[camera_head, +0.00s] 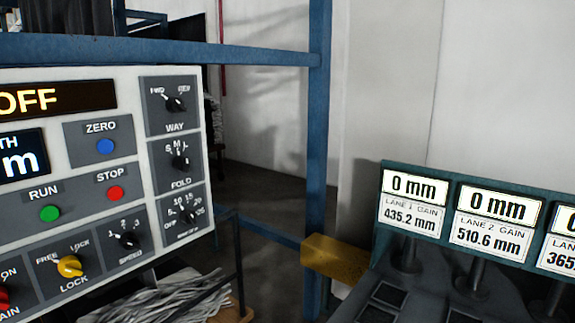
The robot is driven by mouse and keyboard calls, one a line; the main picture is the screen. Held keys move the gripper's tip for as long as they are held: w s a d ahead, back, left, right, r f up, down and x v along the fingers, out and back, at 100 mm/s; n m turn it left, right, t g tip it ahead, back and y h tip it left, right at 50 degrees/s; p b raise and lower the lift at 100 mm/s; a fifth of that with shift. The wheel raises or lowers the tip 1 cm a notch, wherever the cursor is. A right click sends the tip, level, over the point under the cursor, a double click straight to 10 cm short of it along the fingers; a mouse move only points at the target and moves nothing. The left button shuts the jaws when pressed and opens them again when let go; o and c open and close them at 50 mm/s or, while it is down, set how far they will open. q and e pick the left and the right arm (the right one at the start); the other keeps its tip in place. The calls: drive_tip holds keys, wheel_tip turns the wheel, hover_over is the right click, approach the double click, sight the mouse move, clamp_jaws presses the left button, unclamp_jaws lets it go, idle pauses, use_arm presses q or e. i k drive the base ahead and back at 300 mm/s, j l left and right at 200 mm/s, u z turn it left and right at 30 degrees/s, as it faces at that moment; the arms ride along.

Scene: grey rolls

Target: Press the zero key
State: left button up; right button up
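The zero key is a round blue button (105,146) under the label ZERO, on a white control panel (130,88) at the left of the head view. It stands out on a grey plate, above the red STOP button (116,193) and up and right of the green RUN button (50,213). The panel's left part is cut off by the picture edge. One display (40,99) reads OFF. Neither of my grippers shows in this view.
Rotary knobs fill the panel's right and lower parts, with a yellow LOCK knob (70,266). Blue frame bars (318,130) stand behind. At right, a dark green console (390,245) carries lane displays reading 0 mm. A yellow block (335,259) sits between.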

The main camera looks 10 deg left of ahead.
sight(104, 146)
drive_tip(key=u, duration=1.4)
